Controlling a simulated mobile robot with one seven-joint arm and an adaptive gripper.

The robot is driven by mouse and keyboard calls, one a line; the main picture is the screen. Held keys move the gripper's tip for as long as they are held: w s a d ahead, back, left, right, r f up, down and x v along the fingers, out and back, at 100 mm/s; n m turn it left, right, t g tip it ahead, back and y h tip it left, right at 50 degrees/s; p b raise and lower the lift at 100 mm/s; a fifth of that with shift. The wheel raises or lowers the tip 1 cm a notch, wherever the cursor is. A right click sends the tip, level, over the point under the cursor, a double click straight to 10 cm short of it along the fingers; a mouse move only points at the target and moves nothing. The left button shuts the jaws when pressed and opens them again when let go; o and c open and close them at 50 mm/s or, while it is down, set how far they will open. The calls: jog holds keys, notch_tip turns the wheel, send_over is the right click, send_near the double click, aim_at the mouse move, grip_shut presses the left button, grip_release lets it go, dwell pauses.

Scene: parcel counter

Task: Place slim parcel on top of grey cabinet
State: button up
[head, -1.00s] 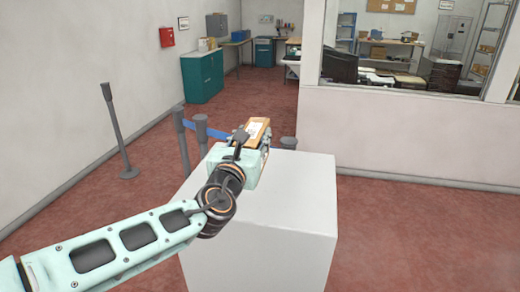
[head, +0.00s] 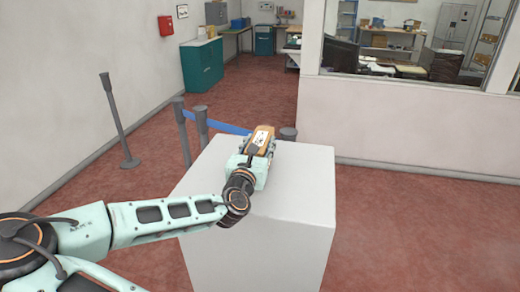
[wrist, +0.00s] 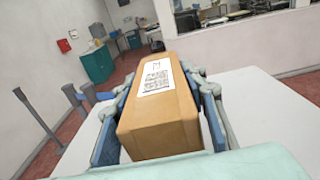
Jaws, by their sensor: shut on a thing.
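The slim parcel (head: 263,138) is a brown box with a white printed label on its upper face. My gripper (head: 257,147) is shut on it, and in the wrist view the blue finger pads press both long sides of the parcel (wrist: 160,125). The pale block-shaped cabinet (head: 265,225), light grey to white, stands in front of me. My gripper and the parcel are over the far part of its flat top, which also shows in the wrist view (wrist: 265,105). The parcel's underside is hidden, so I cannot tell whether it touches the top.
Grey posts with a blue belt (head: 228,128) stand just behind the cabinet, and another post (head: 118,120) stands to the left. A teal cabinet (head: 203,65) is at the back left. The right part of the pale top is bare. A windowed wall (head: 410,115) is behind.

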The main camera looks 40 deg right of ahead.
jog(key=shift+f, duration=0.75)
jog(key=shift+f, duration=0.2)
jog(key=o, duration=1.5)
jog(key=shift+r, duration=0.2)
jog(key=shift+s+a+f, duration=0.1)
